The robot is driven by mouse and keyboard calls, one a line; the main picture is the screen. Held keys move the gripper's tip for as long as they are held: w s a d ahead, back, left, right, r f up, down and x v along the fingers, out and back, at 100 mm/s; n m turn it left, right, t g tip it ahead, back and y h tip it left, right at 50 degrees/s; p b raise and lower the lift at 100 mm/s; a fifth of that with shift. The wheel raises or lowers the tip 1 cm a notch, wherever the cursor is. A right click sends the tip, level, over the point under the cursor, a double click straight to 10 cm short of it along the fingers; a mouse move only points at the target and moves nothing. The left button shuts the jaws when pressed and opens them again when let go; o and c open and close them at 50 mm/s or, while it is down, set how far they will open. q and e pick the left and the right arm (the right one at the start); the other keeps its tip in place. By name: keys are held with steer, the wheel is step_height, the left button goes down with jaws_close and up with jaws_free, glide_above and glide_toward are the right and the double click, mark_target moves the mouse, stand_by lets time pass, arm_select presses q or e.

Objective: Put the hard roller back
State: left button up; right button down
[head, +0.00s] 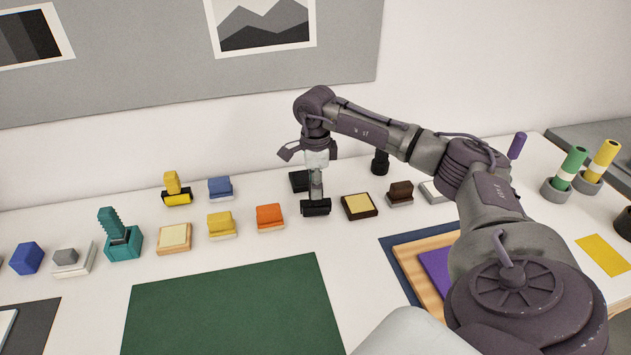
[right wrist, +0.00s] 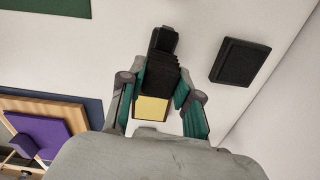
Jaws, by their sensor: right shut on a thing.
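My right gripper (head: 317,160) points down over the back middle of the table and is shut on a black roller (head: 315,207). The roller hangs below the fingers, its dark cylinder lying crosswise, at or just above the table; I cannot tell if it touches. In the right wrist view the black roller (right wrist: 162,60) shows between the teal-padded fingers (right wrist: 163,95). A flat black square stand (head: 300,180) is just behind the roller; it also shows in the right wrist view (right wrist: 240,62), apart from the gripper and with nothing on it. My left gripper is out of view.
A dark tray with a cream pad (head: 359,214) is close right of the roller. An orange block (head: 270,216) is to its left. A yellow roller (head: 176,190) and a blue block (head: 220,188) stand further left. The green mat (head: 240,310) in front is clear.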

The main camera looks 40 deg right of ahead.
steer(key=shift+f+b, duration=0.3)
steer(key=shift+f, duration=0.15)
stand_by(0.3)
steer(key=c, duration=0.7)
jaws_free()
steer(key=shift+r, duration=0.15)
steer(key=shift+r+p, duration=2.9)
steer(key=shift+r, duration=0.95)
steer(key=shift+r, duration=0.1)
step_height(320, 180, up, 12)
steer(key=shift+f, duration=0.1)
steer(key=shift+f, duration=0.1)
